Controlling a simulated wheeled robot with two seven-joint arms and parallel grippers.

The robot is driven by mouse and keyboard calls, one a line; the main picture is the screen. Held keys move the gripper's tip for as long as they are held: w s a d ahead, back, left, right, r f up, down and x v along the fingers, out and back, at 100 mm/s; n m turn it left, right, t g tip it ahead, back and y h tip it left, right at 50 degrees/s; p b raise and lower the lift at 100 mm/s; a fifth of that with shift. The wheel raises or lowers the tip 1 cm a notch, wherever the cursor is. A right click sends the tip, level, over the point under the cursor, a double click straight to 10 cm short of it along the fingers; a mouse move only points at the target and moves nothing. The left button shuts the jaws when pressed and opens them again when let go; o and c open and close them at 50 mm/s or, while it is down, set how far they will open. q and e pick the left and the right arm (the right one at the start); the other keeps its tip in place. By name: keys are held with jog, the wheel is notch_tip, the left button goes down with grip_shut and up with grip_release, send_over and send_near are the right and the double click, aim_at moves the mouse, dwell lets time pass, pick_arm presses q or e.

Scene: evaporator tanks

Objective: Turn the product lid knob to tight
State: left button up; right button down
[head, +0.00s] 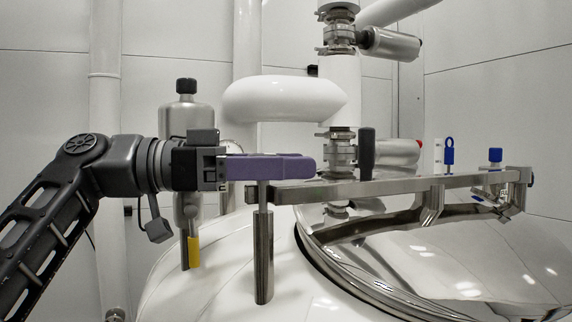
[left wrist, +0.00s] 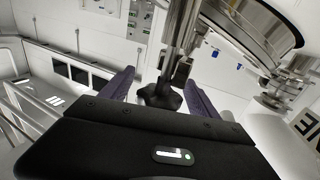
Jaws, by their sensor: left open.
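The product lid knob (left wrist: 160,97) is a black, lobed knob at the end of a metal rod. In the left wrist view it sits between the two purple fingers of my left gripper (head: 300,166), with a gap on each side. The gripper is open and level, reaching in from the left. In the head view its purple fingers hide the knob; the thin rod and thicker steel post (head: 264,258) show below them. The polished product lid (head: 450,255) is at the right, with a steel bar (head: 390,187) across it. My right gripper is not in view.
A black upright handle (head: 367,150) rises from near the bar. White pipes and a steel valve (head: 340,152) stand behind. A grey cylinder (head: 187,120) with a black cap stands behind my left wrist. The white tank top (head: 210,285) lies below.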

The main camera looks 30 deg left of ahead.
pick_arm(q)
jog(key=shift+v, duration=1.2)
jog(key=shift+s+a+r, duration=0.1)
jog(key=shift+s+a, duration=0.4)
jog(key=shift+s, duration=0.1)
jog(key=shift+s+a, duration=0.3)
jog(key=shift+a, duration=0.35)
jog(key=shift+v, duration=1.25)
